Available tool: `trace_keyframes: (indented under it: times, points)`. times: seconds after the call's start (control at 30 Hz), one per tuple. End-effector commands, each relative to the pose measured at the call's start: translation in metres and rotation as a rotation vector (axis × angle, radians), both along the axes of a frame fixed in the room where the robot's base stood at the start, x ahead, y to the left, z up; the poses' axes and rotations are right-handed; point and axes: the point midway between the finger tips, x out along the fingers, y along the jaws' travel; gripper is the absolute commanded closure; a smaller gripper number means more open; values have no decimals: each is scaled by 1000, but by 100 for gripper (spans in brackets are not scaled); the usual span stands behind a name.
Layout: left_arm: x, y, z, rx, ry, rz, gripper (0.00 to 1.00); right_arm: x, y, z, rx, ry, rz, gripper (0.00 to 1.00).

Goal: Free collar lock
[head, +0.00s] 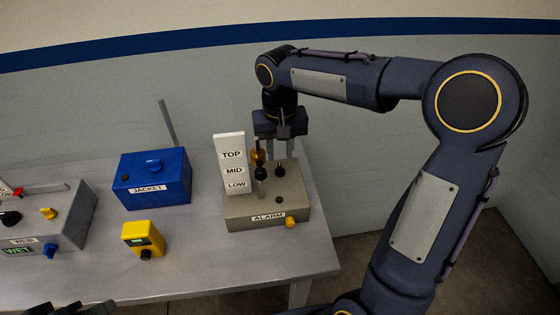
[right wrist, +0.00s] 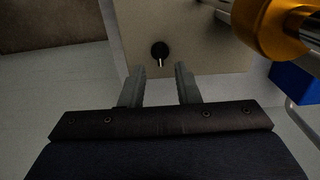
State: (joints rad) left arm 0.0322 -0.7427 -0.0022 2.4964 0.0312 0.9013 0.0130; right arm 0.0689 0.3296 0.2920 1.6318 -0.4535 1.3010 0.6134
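The grey ALARM box (head: 240,212) stands on the table's right end, with a TOP/MID/LOW scale plate (head: 232,170) at its back left. An orange collar (head: 257,156) sits on a rod beside the plate; it also shows large at the upper right of the right wrist view (right wrist: 270,32). A small black knob with a metal pin (right wrist: 159,50) stands on the box top. My right gripper (head: 276,152) points down over the box. In the right wrist view its fingers (right wrist: 158,82) are apart and empty, with the knob ahead of the gap. Dark parts at the bottom left look like my left gripper (head: 72,308), mostly cut off.
A blue JACKET box (head: 150,190) and a small yellow box with a display (head: 143,240) stand left of the ALARM box. A grey WEIR box (head: 65,212) is at the far left. Bare table (head: 200,262) lies in front.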

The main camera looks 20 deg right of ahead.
Motion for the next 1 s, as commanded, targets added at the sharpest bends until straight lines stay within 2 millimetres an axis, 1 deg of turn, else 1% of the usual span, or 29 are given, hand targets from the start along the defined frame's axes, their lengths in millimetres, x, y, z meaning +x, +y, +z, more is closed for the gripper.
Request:
trace_keyframes:
  times: [0.03,0.1,0.2,0.3,0.43,0.63,0.67,0.87,1.0]
  points:
    - [0,0,0,0,0,0,64,0,0,-10,0,4,0,71]
    - [0,0,0,0,0,0,64,-1,0,-21,0,4,1,71]
    - [0,0,0,0,0,0,64,0,0,-34,0,3,0,71]
    - [0,0,0,0,0,0,64,0,0,-43,0,1,1,71]
    - [0,0,0,0,0,0,64,0,0,-47,0,0,2,71]
    - [0,0,0,0,0,0,64,0,0,-47,1,-1,1,71]
    - [0,0,0,0,0,0,64,0,0,-47,1,-1,1,74]
    - [0,0,0,0,0,0,64,0,0,-47,1,-1,1,100]
    - [0,0,0,0,0,0,64,0,0,-47,1,-1,1,100]
